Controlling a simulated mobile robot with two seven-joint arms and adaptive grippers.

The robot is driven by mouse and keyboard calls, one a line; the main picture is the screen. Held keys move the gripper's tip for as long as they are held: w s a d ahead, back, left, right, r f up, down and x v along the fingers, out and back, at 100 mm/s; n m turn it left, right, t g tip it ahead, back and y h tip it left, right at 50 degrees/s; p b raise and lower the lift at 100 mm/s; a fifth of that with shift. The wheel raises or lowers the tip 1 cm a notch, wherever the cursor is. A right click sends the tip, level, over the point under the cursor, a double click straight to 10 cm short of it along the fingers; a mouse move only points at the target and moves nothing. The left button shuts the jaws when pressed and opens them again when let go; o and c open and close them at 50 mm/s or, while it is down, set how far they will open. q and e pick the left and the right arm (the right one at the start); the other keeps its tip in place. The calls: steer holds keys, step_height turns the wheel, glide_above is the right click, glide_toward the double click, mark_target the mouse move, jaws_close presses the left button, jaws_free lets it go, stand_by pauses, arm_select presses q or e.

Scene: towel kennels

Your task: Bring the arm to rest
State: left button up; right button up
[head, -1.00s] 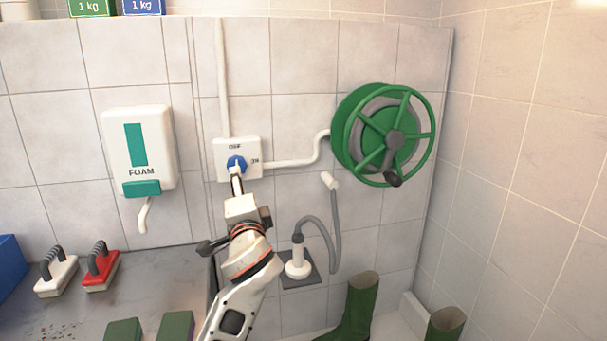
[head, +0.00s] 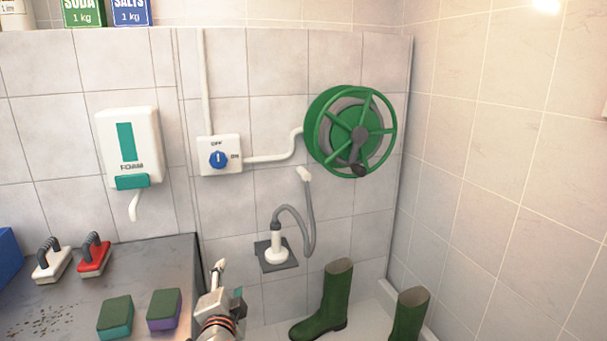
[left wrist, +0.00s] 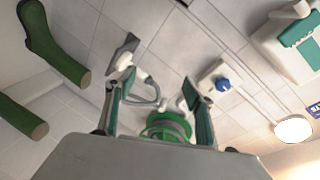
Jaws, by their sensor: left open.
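My left gripper (head: 218,275) is low in the head view, near the right edge of the counter, with its arm running out of the bottom of the picture. Its two fingers stand apart with nothing between them in the left wrist view (left wrist: 160,108). The white switch box with a blue knob (head: 218,159) is on the tiled wall well above the gripper, not touched. The knob's white mark looks upright, toward OFF. The knob also shows in the left wrist view (left wrist: 223,85). My right gripper is in neither view.
A green hose reel (head: 350,132) and a foam dispenser (head: 130,150) hang on the wall. Brushes (head: 93,258) and sponges (head: 163,310) lie on the counter (head: 130,262). A white shower head (head: 277,248) and green boots (head: 325,305) are right of the gripper.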

arm_select(q)
steer(key=s+f+n+g+h, duration=0.1)
steer(key=s+f, duration=0.2)
steer(key=f, duration=0.3)
steer(key=s+f+g+h, duration=0.1)
steer(key=s+f, duration=0.3)
steer(key=f, duration=0.1)
steer(key=s+a+f+n+g+h, duration=0.1)
steer(key=s+f+n, duration=0.2)
steer(key=s+f, duration=0.6)
steer(key=s+a+f+n+g+h, duration=0.1)
steer(key=s+f+n+g, duration=0.1)
steer(key=s+f, duration=0.7)
steer(key=s+n, duration=0.1)
steer(key=s, duration=0.7)
steer(key=shift+h, duration=0.4)
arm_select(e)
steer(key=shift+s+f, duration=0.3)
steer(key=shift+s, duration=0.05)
arm_select(q)
steer(key=shift+s+a+f, duration=0.1)
steer(key=shift+f, duration=0.05)
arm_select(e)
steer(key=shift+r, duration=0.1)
